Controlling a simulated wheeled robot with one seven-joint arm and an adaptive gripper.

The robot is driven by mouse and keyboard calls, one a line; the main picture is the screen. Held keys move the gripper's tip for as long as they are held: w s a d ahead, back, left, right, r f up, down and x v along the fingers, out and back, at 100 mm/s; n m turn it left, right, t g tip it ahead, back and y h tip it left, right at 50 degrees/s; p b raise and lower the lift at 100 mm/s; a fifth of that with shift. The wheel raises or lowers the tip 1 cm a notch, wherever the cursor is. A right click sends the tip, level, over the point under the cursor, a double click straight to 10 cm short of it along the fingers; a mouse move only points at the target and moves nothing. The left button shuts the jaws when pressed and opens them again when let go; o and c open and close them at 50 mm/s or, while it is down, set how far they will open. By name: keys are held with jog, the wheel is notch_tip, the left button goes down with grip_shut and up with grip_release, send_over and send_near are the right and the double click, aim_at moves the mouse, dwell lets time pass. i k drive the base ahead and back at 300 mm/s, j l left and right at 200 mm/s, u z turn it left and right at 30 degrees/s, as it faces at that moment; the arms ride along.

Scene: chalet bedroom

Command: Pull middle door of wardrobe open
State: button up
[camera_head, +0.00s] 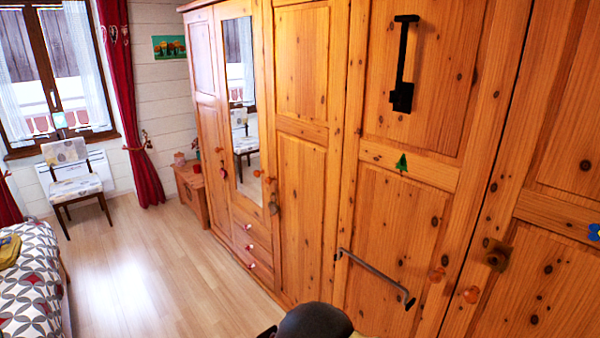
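The wooden wardrobe (302,150) runs from the back wall to the right edge, with several knotty pine doors that all look shut. One narrow door (236,165) has a mirror, with drawers below it. A plain door beside it has a round wooden knob (269,180) near its left edge. I cannot tell which door counts as the middle one. A dark rounded part of my arm shows at the bottom centre; my gripper's fingers are not visible.
The wooden floor (150,260) left of the wardrobe is clear. A bed (30,285) stands at the left edge. A chair (75,185) stands by the window, and a small wooden cabinet (190,192) sits at the wardrobe's far end.

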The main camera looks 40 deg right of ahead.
aim_at(306, 45)
jog(key=i+l+z, duration=0.2)
jog(key=i+l, duration=0.15)
jog(key=i, duration=0.5)
jog(key=i+l+z, duration=0.25)
jog(key=i, duration=0.6)
jog(key=i+z, duration=0.2)
jog(key=i, duration=0.65)
